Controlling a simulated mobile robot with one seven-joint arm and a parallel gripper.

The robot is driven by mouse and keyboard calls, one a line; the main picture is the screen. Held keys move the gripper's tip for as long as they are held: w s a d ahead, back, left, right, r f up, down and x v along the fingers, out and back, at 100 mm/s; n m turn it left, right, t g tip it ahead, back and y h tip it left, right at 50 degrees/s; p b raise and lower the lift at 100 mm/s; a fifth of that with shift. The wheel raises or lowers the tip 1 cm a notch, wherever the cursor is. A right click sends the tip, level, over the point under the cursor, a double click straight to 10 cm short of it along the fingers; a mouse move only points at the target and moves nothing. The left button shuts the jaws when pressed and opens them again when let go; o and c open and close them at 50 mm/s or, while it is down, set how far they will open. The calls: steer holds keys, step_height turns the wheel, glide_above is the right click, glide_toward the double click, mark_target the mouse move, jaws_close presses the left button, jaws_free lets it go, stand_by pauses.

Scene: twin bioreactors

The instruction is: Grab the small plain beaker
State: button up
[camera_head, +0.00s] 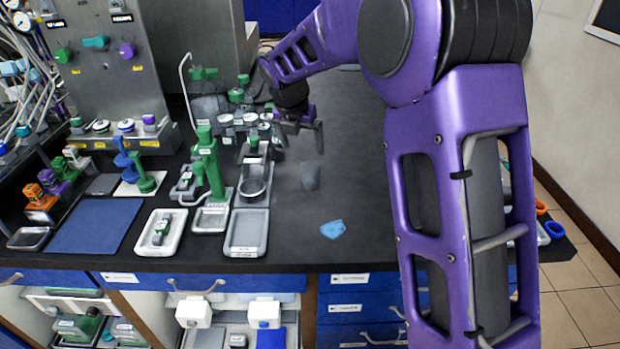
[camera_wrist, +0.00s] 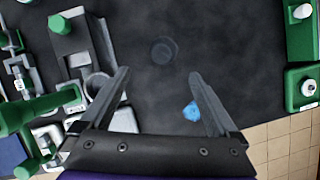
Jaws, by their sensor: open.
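The small plain beaker (camera_head: 310,176) is see-through and dark against the black bench top. It stands alone on the open bench in the head view. In the wrist view the beaker (camera_wrist: 163,50) shows as a faint round shape, just beyond the fingertips and roughly centred between them. My gripper (camera_head: 301,140) is open and empty above the bench, behind the beaker in the head view. In the wrist view the fingers of my gripper (camera_wrist: 160,73) are spread wide, and nothing is between the tips.
A blue cloth-like piece (camera_head: 333,229) lies near the bench's front edge. Left of the beaker stand a grey tray (camera_head: 247,232), a dark round vessel (camera_head: 252,188) and a green-topped stand (camera_head: 207,160). The bench around the beaker is clear.

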glide_toward(310, 168)
steer(key=f, duration=0.3)
steer(key=shift+s+b, duration=0.25)
steer(key=shift+b, duration=0.1)
steer(key=shift+d+b+x, duration=0.15)
steer(key=shift+b+x, duration=0.05)
steer(key=shift+x, duration=1.15)
steer(key=shift+d+b+x, duration=0.15)
steer(key=shift+x, duration=1.2)
steer(key=shift+r, duration=0.1)
steer(key=shift+c, duration=0.3)
steer(key=c, duration=1.4)
